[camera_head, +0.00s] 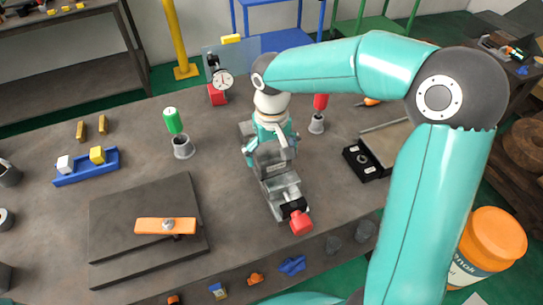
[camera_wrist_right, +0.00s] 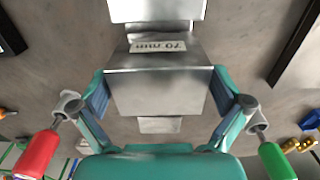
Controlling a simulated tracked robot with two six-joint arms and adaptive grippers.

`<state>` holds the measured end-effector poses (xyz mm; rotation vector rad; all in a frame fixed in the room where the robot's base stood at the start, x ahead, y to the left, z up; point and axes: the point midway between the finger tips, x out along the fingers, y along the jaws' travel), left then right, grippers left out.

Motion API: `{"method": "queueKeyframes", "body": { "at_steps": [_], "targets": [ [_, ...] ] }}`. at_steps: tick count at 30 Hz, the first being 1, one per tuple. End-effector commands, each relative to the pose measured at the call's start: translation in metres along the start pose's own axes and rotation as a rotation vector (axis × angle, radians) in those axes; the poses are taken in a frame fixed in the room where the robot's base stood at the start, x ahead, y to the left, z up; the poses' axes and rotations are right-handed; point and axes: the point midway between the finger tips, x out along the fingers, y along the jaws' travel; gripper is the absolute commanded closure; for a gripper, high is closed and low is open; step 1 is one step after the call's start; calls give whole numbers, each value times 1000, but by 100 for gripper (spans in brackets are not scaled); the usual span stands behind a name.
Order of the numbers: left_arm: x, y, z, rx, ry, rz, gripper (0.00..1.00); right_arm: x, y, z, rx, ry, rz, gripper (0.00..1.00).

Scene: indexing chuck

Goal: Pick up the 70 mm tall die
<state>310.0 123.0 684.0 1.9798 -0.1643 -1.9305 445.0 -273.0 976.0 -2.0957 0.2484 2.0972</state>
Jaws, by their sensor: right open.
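The die is a grey metal block (camera_wrist_right: 160,85) with a "70 mm" label on one side in the right wrist view. In the head view, a grey block (camera_head: 269,155) shows under my right gripper, partly hidden by it. My right gripper (camera_head: 267,143) points down over it. In the wrist view its open fingers (camera_wrist_right: 160,100) stand on either side of the block, close to its side faces; I cannot tell whether they touch. My left gripper is not in view.
A grey metal fixture (camera_head: 284,192) with a red end (camera_head: 300,222) lies just in front. A green-handled tool (camera_head: 173,120) and a red-handled one (camera_head: 320,101) stand in cups at either side. A dark plate (camera_head: 120,215) with an orange bar is at left; a dial gauge (camera_head: 222,80) stands behind.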

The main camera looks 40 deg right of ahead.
Motion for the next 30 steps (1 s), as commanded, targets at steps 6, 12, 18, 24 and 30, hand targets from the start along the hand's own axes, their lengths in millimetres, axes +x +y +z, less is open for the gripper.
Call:
{"method": "queueKeyframes", "body": {
  "at_steps": [6, 12, 18, 24, 30],
  "targets": [
    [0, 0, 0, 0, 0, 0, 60, 1, 1, 0, 2, 0, 0, 0],
    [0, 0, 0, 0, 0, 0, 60, 1, 1, 0, 2, 0, 0, 33],
    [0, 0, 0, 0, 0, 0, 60, 1, 1, 0, 2, 0, 0, 67],
    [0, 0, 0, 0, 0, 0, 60, -1, 1, -1, 2, 5, -1, 87],
    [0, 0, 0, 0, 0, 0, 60, -2, 0, -1, 2, 5, -1, 87]
  ]
}}
